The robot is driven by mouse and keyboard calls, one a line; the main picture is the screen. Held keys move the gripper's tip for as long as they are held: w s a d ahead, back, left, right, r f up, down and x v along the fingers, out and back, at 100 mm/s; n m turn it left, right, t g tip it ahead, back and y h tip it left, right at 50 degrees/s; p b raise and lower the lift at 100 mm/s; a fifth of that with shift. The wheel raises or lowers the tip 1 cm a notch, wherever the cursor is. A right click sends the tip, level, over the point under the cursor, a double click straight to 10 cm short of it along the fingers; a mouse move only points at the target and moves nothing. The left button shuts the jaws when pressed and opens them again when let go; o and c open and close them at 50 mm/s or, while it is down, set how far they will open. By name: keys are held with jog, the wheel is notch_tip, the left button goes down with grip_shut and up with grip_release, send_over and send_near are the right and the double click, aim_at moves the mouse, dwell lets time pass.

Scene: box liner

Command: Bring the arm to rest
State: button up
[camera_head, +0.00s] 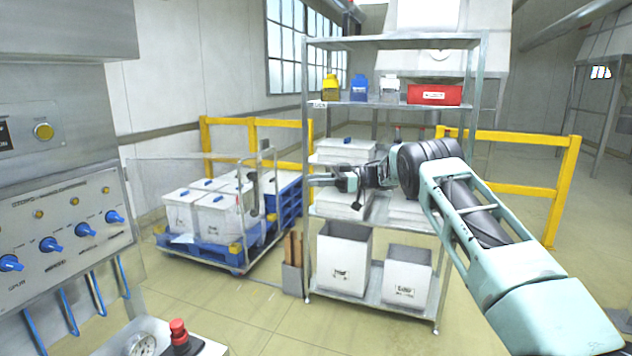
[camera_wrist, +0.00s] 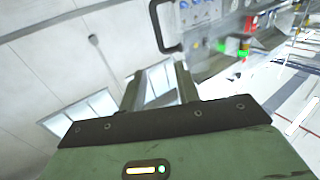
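My arm (camera_head: 490,235) reaches in from the lower right, pale green with dark joints, and stretches left in front of the metal shelf. My gripper (camera_head: 322,180) points left at about mid-shelf height, in front of the shelf's left side. In the wrist view my gripper (camera_wrist: 157,80) shows two fingers standing apart, with the wall and window visible between them. It is open and holds nothing. I cannot tell whether it touches the shelf or boxes behind it.
The metal shelf (camera_head: 385,42) holds small bottles, a red box (camera_head: 434,95) and white bins (camera_head: 340,262). A cart with white boxes (camera_head: 220,217) stands left of it. A control panel (camera_head: 62,225) is at the near left. Yellow rails (camera_head: 565,190) stand behind.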

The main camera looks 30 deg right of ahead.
jog(key=w+a+r+m+t+h, duration=0.2)
jog(key=w+r+m+t+h, duration=0.2)
jog(key=r+m+t+h, duration=0.55)
jog(key=s+a+f+m+g+h, duration=0.15)
jog(key=s+a+f+g, duration=0.35)
jog(key=s, duration=0.9)
jog(key=s+a+f+m+g+h, duration=0.1)
jog(key=s+f+g+h, duration=0.45)
jog(key=s, duration=0.85)
jog(key=s+a+f+m+g, duration=0.25)
jog(key=s+f, duration=0.45)
jog(key=s, duration=0.7)
jog(key=s+a+r+n+g, duration=0.1)
jog(key=s+a+n, duration=0.3)
jog(key=a, duration=0.5)
jog(key=s+a+n+g, duration=0.2)
jog(key=s+a+n, duration=0.2)
jog(key=s+a, duration=0.5)
jog(key=shift+s+a+r, duration=0.15)
jog(key=shift+a+r, duration=0.2)
jog(key=shift+a, duration=0.25)
